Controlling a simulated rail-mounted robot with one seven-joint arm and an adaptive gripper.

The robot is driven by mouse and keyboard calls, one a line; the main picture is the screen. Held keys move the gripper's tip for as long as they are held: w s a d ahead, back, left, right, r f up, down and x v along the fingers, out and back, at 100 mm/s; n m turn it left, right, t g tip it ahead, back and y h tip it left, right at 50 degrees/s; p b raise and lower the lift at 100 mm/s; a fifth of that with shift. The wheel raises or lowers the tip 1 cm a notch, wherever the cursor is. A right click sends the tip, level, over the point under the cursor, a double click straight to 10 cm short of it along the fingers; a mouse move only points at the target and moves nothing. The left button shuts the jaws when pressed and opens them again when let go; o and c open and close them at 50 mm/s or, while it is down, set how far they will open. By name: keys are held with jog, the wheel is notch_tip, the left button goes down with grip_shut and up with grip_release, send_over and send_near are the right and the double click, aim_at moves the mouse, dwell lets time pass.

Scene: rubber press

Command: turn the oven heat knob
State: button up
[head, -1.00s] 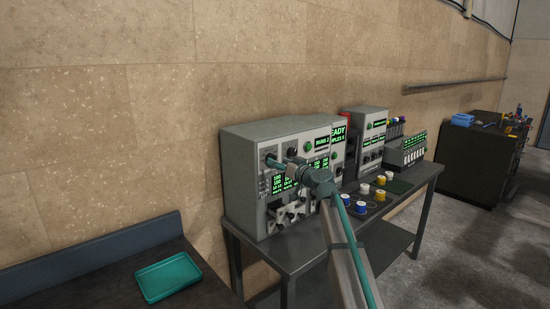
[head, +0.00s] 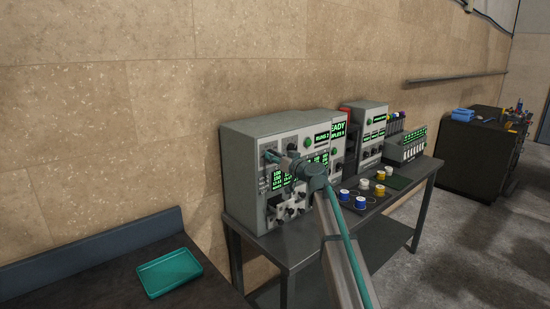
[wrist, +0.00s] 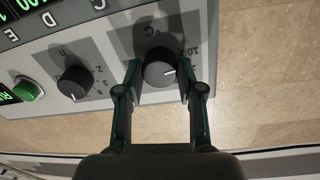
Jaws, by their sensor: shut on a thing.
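The oven heat knob (wrist: 158,76) is a dark round knob with a pale pointer line, on a light grey panel marked °C and 100. My gripper (wrist: 160,70) has one finger on each side of it and is shut on it in the wrist view. In the head view my gripper (head: 272,156) is at the upper left of the front of the grey cabinet (head: 240,185), and the arm hides part of that front. The knob itself is too small to make out there.
A second dark knob (wrist: 75,83) with a number scale and a green button (wrist: 27,90) sit to the left on the panel. The dark bench (head: 275,248) also holds several coloured spools and a rack. A teal tray (head: 169,273) lies on a separate table at left.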

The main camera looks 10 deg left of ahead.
jog(key=shift+m+b, duration=0.3)
jog(key=shift+w+r+m+g+b, duration=0.1)
jog(key=shift+m+g+b, duration=0.35)
jog(key=shift+m, duration=3.2)
jog(key=shift+r+m+g+b, duration=0.15)
jog(key=shift+m+b, duration=0.5)
jog(key=shift+m, duration=3)
jog(key=shift+f, duration=0.1)
jog(key=o, duration=1.2)
jog(key=shift+d, duration=0.1)
jog(key=shift+c, duration=0.2)
